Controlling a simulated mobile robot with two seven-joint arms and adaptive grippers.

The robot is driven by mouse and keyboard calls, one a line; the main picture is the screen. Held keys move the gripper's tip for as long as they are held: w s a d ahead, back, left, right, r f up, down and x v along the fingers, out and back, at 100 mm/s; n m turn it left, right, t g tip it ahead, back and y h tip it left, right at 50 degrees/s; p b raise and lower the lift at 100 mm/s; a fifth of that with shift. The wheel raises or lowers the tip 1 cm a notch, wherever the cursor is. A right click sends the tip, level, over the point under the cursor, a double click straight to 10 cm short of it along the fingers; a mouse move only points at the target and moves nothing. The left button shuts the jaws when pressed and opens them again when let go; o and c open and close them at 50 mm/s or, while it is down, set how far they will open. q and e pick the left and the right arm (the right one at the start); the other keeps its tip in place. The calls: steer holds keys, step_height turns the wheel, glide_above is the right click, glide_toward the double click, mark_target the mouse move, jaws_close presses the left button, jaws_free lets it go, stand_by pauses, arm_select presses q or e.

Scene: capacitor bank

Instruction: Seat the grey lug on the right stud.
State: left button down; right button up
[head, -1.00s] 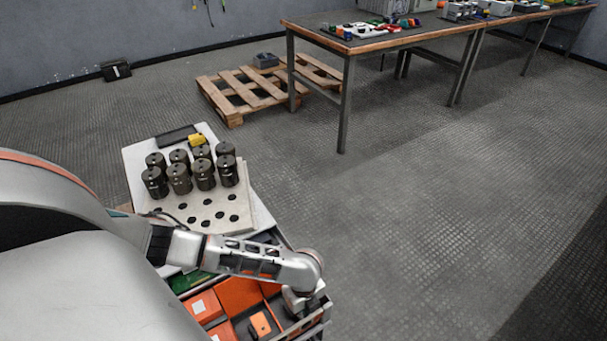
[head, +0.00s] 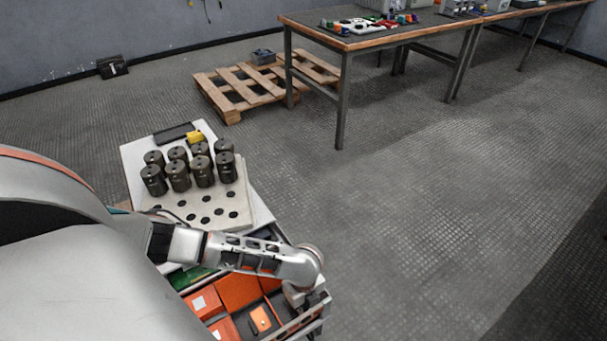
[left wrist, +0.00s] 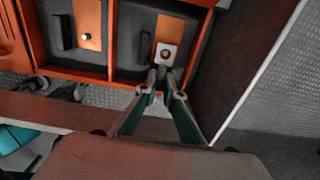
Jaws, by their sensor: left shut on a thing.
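In the left wrist view my left gripper (left wrist: 161,91) is shut on the dark barrel end of the grey lug (left wrist: 167,54). The lug's pale square pad, with a round hole, lies over the right copper plate (left wrist: 168,27). The right stud is not clearly visible; I cannot tell whether the hole is around it. A pale stud (left wrist: 86,38) stands bare on the left copper plate (left wrist: 88,18). In the head view my left wrist reaches over the orange bins, and its fingertips are hidden. My right gripper is not in view.
Orange walls (left wrist: 112,40) divide the dark compartments. A dark upright panel (left wrist: 245,50) stands close on the right in the wrist view. In the head view dark cylinders (head: 178,176) stand on a pale holed plate (head: 235,218) behind my arm. Open floor lies to the right.

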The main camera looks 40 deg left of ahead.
arm_select(q)
steer(key=shift+f, duration=0.6)
stand_by(1.0)
steer(key=c, duration=2.1)
jaws_free()
step_height(320, 180, up, 12)
steer(key=shift+f, duration=0.1)
